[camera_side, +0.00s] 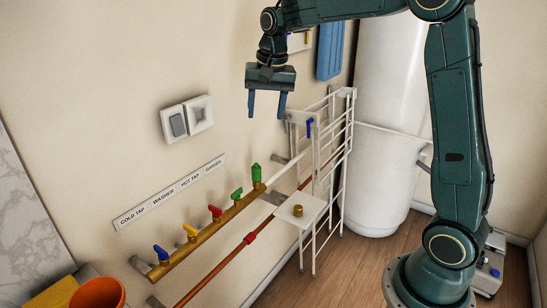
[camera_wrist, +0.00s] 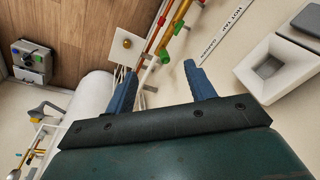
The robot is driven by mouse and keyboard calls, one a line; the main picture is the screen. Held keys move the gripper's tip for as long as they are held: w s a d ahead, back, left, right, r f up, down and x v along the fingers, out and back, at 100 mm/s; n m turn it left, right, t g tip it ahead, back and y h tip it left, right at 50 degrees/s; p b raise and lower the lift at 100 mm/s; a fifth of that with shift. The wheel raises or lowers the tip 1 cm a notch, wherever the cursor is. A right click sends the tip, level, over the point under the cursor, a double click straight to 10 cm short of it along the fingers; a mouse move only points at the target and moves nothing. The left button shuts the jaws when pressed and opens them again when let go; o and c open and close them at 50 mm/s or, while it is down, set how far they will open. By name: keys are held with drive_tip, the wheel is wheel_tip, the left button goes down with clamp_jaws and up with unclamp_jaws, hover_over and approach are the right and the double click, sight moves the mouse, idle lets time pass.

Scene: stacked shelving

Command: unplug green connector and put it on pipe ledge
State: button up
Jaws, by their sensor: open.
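The green connector (camera_side: 256,173) is a small upright cylinder at the right end of the brass manifold (camera_side: 215,216). It also shows small in the wrist view (camera_wrist: 165,58), between and beyond the fingertips. A separate green valve handle (camera_side: 237,194) sits just left of it. A white square ledge (camera_side: 312,204) with a brass fitting (camera_side: 298,210) stands by the pipes, right of the manifold; the ledge also shows in the wrist view (camera_wrist: 118,52). My gripper (camera_side: 266,113) is open and empty, fingers down, well above the connector; its blue fingers frame the wrist view (camera_wrist: 161,72).
A white wire rack (camera_side: 330,160) stands right of the manifold, close to the ledge. Blue, yellow and red valve handles line the manifold under a label strip (camera_side: 170,190). A switch and socket (camera_side: 187,119) are on the wall. A white tank (camera_side: 385,130) stands behind.

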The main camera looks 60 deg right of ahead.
drive_tip(key=w+d+f+m+g, duration=0.1)
drive_tip(key=w+d+f+m, duration=0.25)
drive_tip(key=w+f, duration=0.25)
drive_tip(key=m+g, duration=0.1)
drive_tip(key=m, duration=0.1)
hover_over(256, 166)
wheel_tip(256, 166, down, 7)
drive_tip(key=shift+r, duration=0.15)
drive_tip(key=shift+s+f, duration=0.1)
drive_tip(key=shift+f, duration=6.8)
clamp_jaws()
drive_tip(key=shift+r, duration=0.85)
